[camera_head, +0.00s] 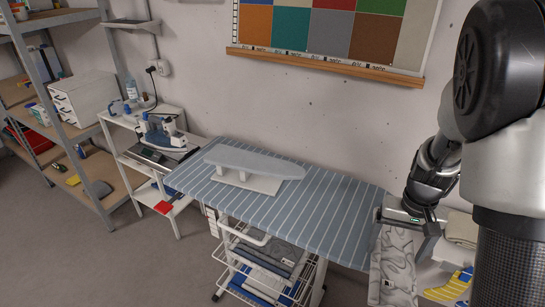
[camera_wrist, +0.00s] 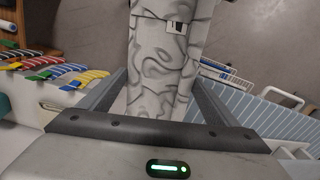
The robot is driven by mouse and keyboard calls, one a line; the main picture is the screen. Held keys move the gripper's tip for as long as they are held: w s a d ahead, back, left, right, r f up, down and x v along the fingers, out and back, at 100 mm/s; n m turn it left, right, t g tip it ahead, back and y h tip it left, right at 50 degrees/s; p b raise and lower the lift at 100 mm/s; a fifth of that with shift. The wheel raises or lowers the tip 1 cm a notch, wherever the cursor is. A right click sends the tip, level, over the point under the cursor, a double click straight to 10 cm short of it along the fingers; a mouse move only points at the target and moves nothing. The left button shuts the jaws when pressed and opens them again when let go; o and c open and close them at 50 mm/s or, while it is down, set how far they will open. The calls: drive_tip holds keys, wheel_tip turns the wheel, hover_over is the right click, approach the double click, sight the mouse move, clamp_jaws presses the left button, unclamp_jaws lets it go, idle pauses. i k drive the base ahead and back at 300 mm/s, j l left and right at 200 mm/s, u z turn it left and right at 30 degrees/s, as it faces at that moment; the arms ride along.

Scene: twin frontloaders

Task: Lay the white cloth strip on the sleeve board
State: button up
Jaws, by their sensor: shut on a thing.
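My gripper (camera_head: 404,216) is at the right end of the ironing board. It is shut on a white cloth strip with grey wavy lines (camera_head: 397,262), which hangs down from it. In the wrist view the cloth strip (camera_wrist: 160,62) runs between the two fingers of my gripper (camera_wrist: 158,92) and carries a small black-and-white label. The sleeve board (camera_head: 255,162) has a pale grey-blue top on a white base. It stands on the left half of the ironing board, its top bare, well to the left of my gripper.
The blue striped ironing board (camera_head: 325,215) is clear between sleeve board and gripper. A wire rack (camera_head: 265,262) stands beneath it. An iron (camera_head: 160,130) rests on a white trolley at left. A folded beige cloth (camera_head: 462,228) and yellow-blue cloth (camera_head: 455,285) lie at right.

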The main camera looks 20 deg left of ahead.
sight(224, 159)
drive_tip(key=j+z, duration=0.3)
drive_tip(key=j, duration=0.15)
drive_tip(key=k+j+z, duration=0.1)
drive_tip(key=j+z, duration=0.2)
drive_tip(key=k+j, duration=0.1)
drive_tip(key=j, duration=0.3)
drive_tip(key=k+j+z, duration=0.1)
drive_tip(key=j, duration=0.3)
drive_tip(key=k+j, duration=0.1)
drive_tip(key=j, duration=0.3)
drive_tip(key=k+j+z, duration=0.1)
drive_tip(key=j, duration=0.3)
drive_tip(key=k+j, duration=0.1)
drive_tip(key=j, duration=0.3)
drive_tip(key=i+j, duration=0.15)
drive_tip(key=i, duration=0.3)
